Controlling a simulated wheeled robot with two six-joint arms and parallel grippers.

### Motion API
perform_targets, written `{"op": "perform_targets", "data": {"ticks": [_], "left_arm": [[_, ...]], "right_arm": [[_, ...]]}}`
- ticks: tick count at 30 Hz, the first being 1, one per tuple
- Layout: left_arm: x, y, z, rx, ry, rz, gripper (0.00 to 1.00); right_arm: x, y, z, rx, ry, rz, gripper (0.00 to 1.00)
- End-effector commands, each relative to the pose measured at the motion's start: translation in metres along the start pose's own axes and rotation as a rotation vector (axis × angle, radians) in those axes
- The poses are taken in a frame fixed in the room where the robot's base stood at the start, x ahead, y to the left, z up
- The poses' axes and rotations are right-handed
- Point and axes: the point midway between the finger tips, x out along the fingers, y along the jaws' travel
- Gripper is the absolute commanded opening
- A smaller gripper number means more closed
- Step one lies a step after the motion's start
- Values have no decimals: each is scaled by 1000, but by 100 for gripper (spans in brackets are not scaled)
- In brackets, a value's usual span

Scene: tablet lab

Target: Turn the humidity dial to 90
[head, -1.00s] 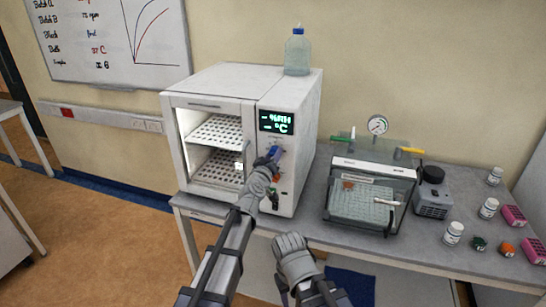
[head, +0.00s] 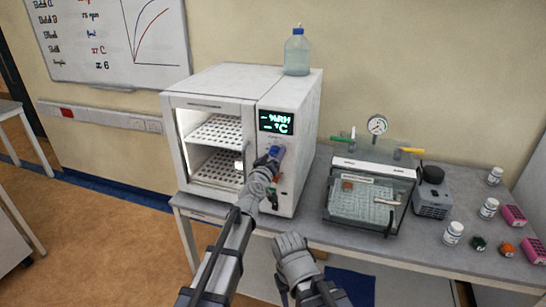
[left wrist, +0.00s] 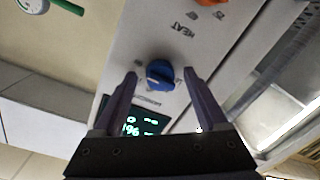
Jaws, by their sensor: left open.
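The blue dial (left wrist: 160,74) is on the white front panel of the cabinet (head: 293,100). In the left wrist view it sits between the two fingers of my left gripper (left wrist: 159,74), which is open with a gap on each side. In the head view my left gripper (head: 271,158) is at the panel below the display (head: 277,122) and largely covers the dial. The display shows dashes beside %RH and °C. The dial's pointer setting is too small to read. My right gripper (head: 293,252) is low in front of the bench; its fingers cannot be made out.
An orange control (left wrist: 210,3) is near the HEAT label in the left wrist view. The cabinet's lit chamber (head: 215,150) has perforated shelves. A bottle (head: 297,52) stands on the cabinet. A clear-lidded box (head: 366,195), gauge (head: 377,125) and jars are to the right on the bench (head: 320,230).

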Motion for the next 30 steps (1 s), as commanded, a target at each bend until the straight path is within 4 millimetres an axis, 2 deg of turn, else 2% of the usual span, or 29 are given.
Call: {"op": "perform_targets", "data": {"ticks": [5,10,22,30], "left_arm": [[-1,0,0,-1,0,0,75],[-13,0,0,0,0,0,75],[-73,0,0,-1,0,0,75],[-78,0,0,0,0,0,75]], "right_arm": [[0,0,0,0,0,0,50],[-1,0,0,0,0,0,50],[-3,0,0,0,0,0,50],[-3,0,0,0,0,0,50]]}}
